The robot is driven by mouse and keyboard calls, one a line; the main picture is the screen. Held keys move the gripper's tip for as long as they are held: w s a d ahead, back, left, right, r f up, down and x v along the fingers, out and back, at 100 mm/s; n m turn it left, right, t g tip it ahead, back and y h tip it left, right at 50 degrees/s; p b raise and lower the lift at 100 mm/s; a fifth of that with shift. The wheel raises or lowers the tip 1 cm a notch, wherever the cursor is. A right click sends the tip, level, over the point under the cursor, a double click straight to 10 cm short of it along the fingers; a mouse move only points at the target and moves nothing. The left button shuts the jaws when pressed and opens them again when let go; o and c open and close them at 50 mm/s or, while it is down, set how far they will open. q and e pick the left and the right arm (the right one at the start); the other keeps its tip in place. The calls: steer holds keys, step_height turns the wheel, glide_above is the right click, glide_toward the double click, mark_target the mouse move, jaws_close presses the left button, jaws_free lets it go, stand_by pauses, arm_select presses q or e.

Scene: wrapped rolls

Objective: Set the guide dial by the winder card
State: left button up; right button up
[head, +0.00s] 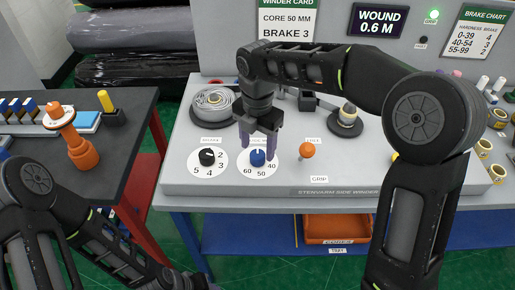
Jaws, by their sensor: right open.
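The winder card (288,20) on the back panel reads "CORE 50 MM" and "BRAKE 3". A blue dial (257,158) sits on a white disc whose visible numbers are 60, 50 and 40. Its label is mostly hidden behind my gripper, and I cannot tell where its pointer stands. My right gripper (258,151) is open, pointing down, with its fingers on either side of the blue dial; I cannot tell whether they touch it. A black dial (207,157) with visible numbers 5 and 4 is to the left.
An orange knob (307,150) stands right of the blue dial. A grey roll (212,103) and a spindle (346,118) sit behind. A display (377,21) reads "WOUND 0.6 M". A dark table (130,135) is at left, and several small rolls are at right.

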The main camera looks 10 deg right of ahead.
steer(key=shift+f, duration=1)
steer(key=shift+c, duration=0.3)
jaws_close()
